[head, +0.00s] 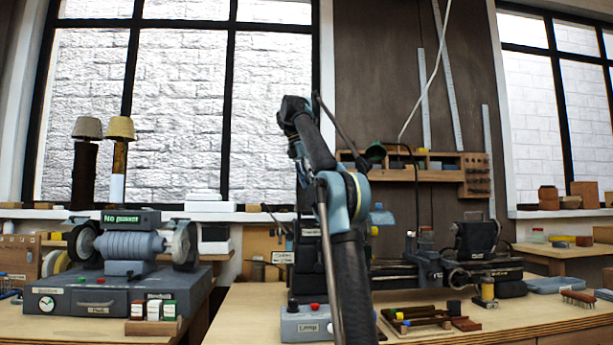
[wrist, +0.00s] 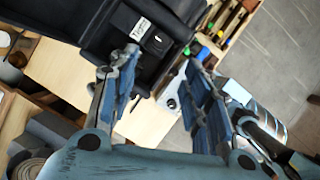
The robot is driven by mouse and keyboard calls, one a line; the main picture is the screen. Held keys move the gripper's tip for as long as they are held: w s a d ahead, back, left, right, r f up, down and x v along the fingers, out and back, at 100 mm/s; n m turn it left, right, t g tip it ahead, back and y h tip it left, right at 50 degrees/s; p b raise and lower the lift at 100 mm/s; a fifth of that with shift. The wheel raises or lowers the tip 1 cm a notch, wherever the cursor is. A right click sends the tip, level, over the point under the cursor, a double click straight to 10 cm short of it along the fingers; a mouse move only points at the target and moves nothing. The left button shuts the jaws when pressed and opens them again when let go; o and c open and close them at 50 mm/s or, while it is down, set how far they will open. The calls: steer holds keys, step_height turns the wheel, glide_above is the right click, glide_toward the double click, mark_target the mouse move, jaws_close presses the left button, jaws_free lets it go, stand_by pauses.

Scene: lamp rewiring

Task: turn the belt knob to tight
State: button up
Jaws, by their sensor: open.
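In the wrist view, my gripper (wrist: 158,95) is open, its two blue fingers spread apart with nothing held between them. Beyond the fingertips is a dark machine housing (wrist: 85,22). It carries a white label (wrist: 140,28), too blurred to read surely, and a small black fitting with a pale mark (wrist: 157,41). This may be the belt knob, but I cannot tell its setting. The fitting is apart from both fingers. In the head view, a dark lathe-like machine (head: 440,268) stands on the right bench, partly behind my arm. I cannot make out the knob there.
A grey bench grinder (head: 130,250) stands on the left bench. A lamp control box (head: 306,325) sits at the right bench's front. A wooden tool tray (head: 415,318) and a small yellow-banded cylinder (head: 487,291) lie before the machine. A blue-grey tray (head: 556,285) is farther right.

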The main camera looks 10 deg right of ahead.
steer(key=shift+v, duration=1.75)
steer(key=shift+s, duration=0.1)
steer(key=s+d+f+m+y, duration=0.1)
steer(key=s+f+m, duration=0.6)
steer(key=s+f, duration=0.7)
steer(key=s+d+f+m+y, duration=0.1)
steer(key=s+f+m, duration=0.7)
steer(key=f, duration=2)
steer(key=s+d+f+m+y, duration=0.2)
steer(key=s+f+m, duration=0.5)
steer(key=s+f, duration=1.2)
step_height(320, 180, down, 3)
steer(key=shift+s+d+r, duration=0.2)
steer(key=shift+s+d, duration=0.1)
steer(key=shift+d, duration=0.55)
